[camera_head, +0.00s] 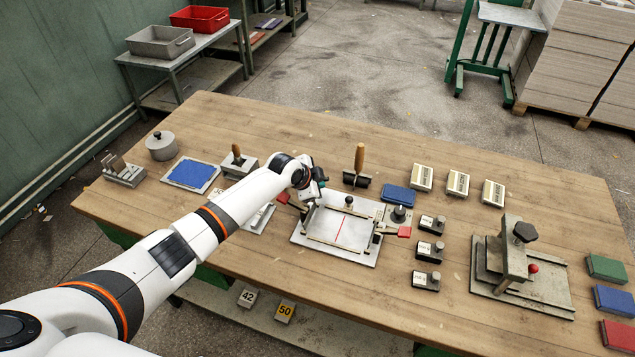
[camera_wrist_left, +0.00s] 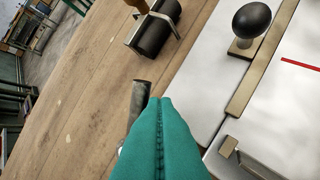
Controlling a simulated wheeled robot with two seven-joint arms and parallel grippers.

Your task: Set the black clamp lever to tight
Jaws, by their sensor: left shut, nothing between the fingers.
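My left gripper (camera_head: 316,192) is above the left edge of a white feeder plate (camera_head: 345,252) on the wooden table. In the left wrist view its teal fingers (camera_wrist_left: 158,108) are pressed together and empty. A dark, short bar like a lever (camera_wrist_left: 139,97) shows just beside and partly behind the fingertips; I cannot tell whether they touch it. A black ball knob (camera_wrist_left: 252,19) on a small base stands on the plate's rail; it also shows in the head view (camera_head: 349,201). I cannot tell which is the clamp lever or its setting. My right gripper is not in view.
Red-tipped handles (camera_head: 404,231) flank the plate. A wooden-handled roller (camera_head: 358,170) stands behind it. A block with a black dial (camera_head: 398,213) and a blue pad (camera_head: 398,195) are to its right. A press with a black knob (camera_head: 525,232) stands farther right.

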